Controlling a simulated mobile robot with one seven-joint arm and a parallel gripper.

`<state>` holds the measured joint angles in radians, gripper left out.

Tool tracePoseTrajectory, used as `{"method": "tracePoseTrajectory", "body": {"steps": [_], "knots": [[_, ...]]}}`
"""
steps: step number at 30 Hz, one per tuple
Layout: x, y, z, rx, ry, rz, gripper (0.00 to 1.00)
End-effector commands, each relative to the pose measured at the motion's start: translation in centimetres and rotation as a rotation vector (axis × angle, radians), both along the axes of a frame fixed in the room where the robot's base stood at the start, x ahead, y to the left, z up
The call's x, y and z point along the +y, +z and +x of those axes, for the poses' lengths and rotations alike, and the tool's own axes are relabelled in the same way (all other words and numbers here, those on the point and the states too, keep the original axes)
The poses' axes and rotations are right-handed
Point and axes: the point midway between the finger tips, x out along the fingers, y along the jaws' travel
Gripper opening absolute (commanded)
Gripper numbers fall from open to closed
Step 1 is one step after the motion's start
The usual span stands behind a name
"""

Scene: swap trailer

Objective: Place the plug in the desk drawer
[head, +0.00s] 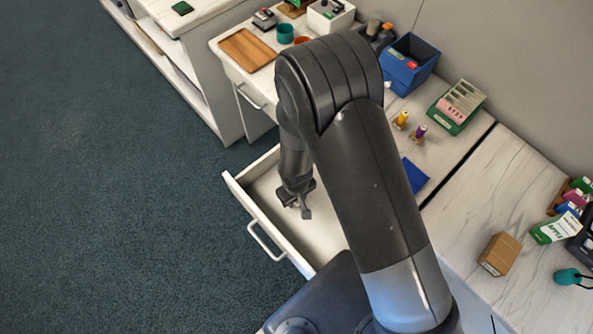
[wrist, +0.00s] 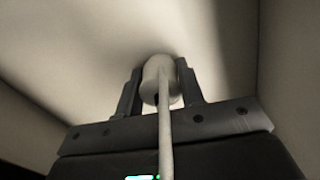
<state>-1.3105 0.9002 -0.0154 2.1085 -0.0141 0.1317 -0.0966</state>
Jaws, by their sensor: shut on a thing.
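The desk drawer (head: 243,199) is pulled open, and its pale inside shows to the left of my arm. My gripper (head: 303,205) points down into the drawer. In the wrist view my gripper (wrist: 160,88) is shut on the plug (wrist: 158,70), a pale rounded piece between the two dark fingers. A pale cord (wrist: 165,135) runs from the plug toward the camera. The drawer's inner walls and floor fill the wrist view around it. I cannot tell whether the plug touches the drawer floor. In the head view the plug is too small to tell apart from the fingers.
The desktop above the drawer holds a wooden board (head: 247,50), a teal cup (head: 285,33), a blue bin (head: 408,65) and a green tray (head: 459,106). A cardboard box (head: 500,254) stands at the right. The dark carpet (head: 110,200) on the left is clear.

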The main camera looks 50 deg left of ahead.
Motion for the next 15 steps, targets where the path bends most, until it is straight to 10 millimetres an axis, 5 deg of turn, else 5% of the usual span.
{"method": "tracePoseTrajectory", "body": {"steps": [9,10,15], "knots": [[-0.01,-0.27,0.00,0.000,0.000,0.000,0.12],[0.00,-0.26,-0.01,0.000,0.000,0.000,0.37],[0.00,-0.22,-0.01,0.000,0.000,0.001,0.50]]}}
